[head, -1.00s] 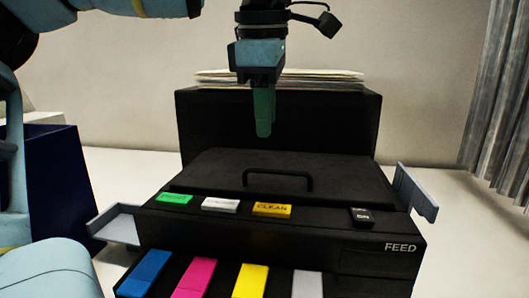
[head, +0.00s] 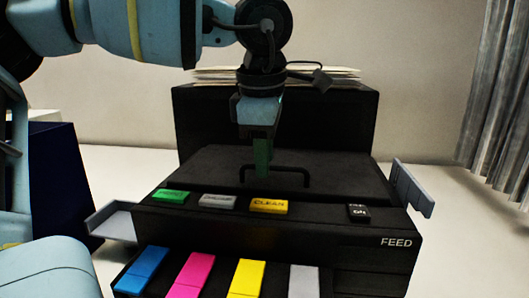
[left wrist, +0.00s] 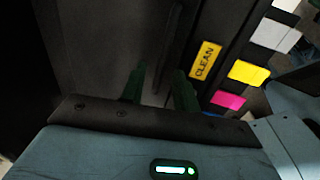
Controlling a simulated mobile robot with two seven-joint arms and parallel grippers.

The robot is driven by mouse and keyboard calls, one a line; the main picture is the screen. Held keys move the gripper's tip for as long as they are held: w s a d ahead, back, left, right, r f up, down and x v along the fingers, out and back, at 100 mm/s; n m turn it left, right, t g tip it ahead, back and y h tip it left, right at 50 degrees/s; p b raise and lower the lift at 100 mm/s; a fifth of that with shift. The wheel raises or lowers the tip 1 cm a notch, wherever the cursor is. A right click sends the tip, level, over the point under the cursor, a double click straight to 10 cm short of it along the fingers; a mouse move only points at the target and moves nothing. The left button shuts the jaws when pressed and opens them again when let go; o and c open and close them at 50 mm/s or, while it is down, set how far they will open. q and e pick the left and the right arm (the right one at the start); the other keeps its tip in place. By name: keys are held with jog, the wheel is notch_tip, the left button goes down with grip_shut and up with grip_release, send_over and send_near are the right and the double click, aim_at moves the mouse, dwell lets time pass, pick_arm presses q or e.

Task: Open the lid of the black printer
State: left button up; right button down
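The black printer (head: 400,228) stands in front of me, with its flat lid (head: 205,165) down on the body. A dark bar handle (head: 290,169) is on the lid. My left gripper (head: 262,172) points down at the handle, close to its left part. In the left wrist view its two green fingers (left wrist: 160,90) are spread apart, with the dark handle (left wrist: 172,45) showing ahead, roughly in line with the gap. Nothing shows as gripped, and contact with the handle cannot be told. My right gripper is out of view.
Green, grey and yellow CLEAN buttons (head: 269,206) line the printer's front top, with coloured blocks (head: 190,275) below. Side trays (head: 113,222) stick out left and right (head: 413,187). Paper (head: 330,74) lies on the tall back part. A dark blue box (head: 58,180) stands left.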

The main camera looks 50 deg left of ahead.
pick_arm(q)
grip_shut()
jog(key=shift+r, duration=0.1)
dwell(0.4)
